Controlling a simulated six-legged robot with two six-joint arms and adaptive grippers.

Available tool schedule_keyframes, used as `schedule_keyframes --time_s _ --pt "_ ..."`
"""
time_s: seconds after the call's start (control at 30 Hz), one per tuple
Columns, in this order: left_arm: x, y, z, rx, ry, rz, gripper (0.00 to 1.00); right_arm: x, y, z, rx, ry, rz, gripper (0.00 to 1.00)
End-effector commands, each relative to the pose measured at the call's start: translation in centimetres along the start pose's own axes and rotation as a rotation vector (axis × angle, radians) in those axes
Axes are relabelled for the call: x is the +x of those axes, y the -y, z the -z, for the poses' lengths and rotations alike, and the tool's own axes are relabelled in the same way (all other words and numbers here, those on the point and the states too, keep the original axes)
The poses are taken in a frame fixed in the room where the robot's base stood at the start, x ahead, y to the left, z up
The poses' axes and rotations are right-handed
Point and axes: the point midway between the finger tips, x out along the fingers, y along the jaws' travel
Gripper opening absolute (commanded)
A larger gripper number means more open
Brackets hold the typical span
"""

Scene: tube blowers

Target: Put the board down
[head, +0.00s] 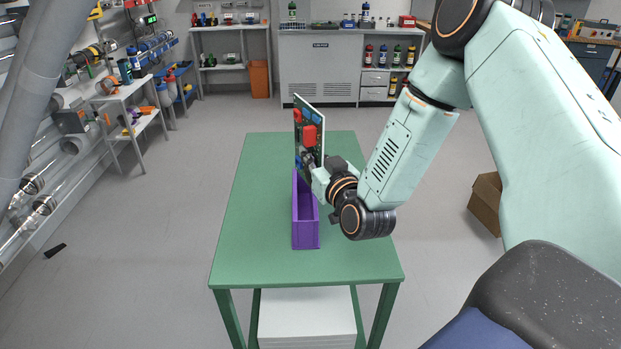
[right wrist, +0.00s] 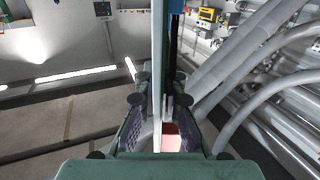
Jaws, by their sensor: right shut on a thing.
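The board (head: 309,134) is a thin upright panel with red, blue and dark parts on its face. It stands over the far end of a purple open-topped bin (head: 306,232) on the green table (head: 250,262). My right gripper (head: 312,178) is shut on the board near its lower edge. In the right wrist view the board (right wrist: 158,70) shows edge-on between the fingers of the gripper (right wrist: 160,108). Whether the board's lower edge touches the bin is hidden by the gripper. My left gripper is not in view.
The table top is clear on both sides of the bin. White sheets or boxes (head: 306,318) lie beneath the table. A brown carton (head: 486,203) stands on the floor at right. Shelves and clear tubes line the left wall.

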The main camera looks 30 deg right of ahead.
Motion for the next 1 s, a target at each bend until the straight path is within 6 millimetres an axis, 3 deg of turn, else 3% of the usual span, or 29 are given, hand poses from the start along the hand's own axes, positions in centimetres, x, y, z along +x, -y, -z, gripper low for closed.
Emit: schedule_keyframes --time_s 0.3,0.77,0.8,1.0 --pt "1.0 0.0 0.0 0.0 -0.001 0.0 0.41 0.0 -0.1 -3.7 -0.001 -0.002 -0.002 0.0" --pt "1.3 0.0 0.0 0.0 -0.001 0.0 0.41 0.0 -0.1 -4.3 0.0 -0.003 -0.001 0.0" --pt "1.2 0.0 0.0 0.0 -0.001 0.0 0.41 0.0 -0.1 -4.3 0.001 -0.001 -0.001 0.11" --pt "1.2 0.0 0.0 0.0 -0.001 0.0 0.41 0.0 -0.1 -4.2 0.0 -0.002 -0.001 0.28"
